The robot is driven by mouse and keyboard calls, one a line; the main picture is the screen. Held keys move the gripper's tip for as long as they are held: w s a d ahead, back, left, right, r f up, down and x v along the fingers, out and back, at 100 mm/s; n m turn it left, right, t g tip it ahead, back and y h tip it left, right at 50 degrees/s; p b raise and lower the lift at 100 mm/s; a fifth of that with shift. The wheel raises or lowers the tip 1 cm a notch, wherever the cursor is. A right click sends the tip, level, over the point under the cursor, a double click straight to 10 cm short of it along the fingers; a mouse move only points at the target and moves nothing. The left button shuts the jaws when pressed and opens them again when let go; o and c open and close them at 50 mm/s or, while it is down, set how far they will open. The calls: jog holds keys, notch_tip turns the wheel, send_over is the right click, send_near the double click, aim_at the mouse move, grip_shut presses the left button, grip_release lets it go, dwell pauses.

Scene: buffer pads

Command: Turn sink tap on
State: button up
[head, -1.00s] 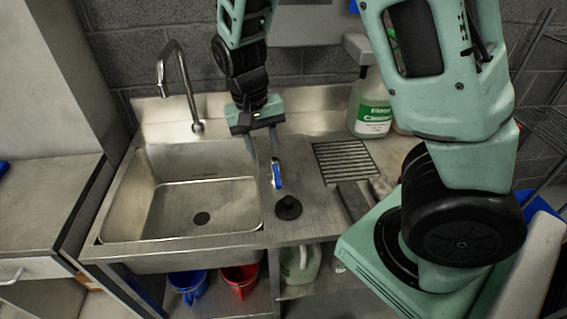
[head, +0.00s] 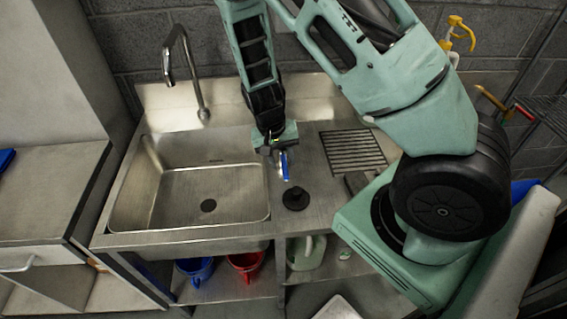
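The metal sink tap (head: 198,85) rises at the back left of the steel sink (head: 160,228), its curved spout over the basin. No water stream shows below it. A small lever with a blue end (head: 285,168) stands on the counter right of the basin. My gripper (head: 280,165) points down at this lever, with its fingers beside or around it. The fingers are small and partly hidden, so I cannot tell whether they touch or grip the lever.
A black round plug (head: 295,199) lies on the counter in front of the lever. A drain grille (head: 352,151) is to the right. A blue bucket (head: 195,269) and a red bucket (head: 245,264) stand below. A yellow-topped bottle (head: 459,33) shows behind my arm.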

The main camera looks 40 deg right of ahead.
aim_at(284, 165)
jog(key=shift+s+d+f, duration=0.1)
jog(key=shift+d+f, duration=0.05)
jog(key=shift+f, duration=0.6)
jog(key=shift+s+d+f, duration=0.1)
jog(key=shift+f, duration=0.6)
grip_shut()
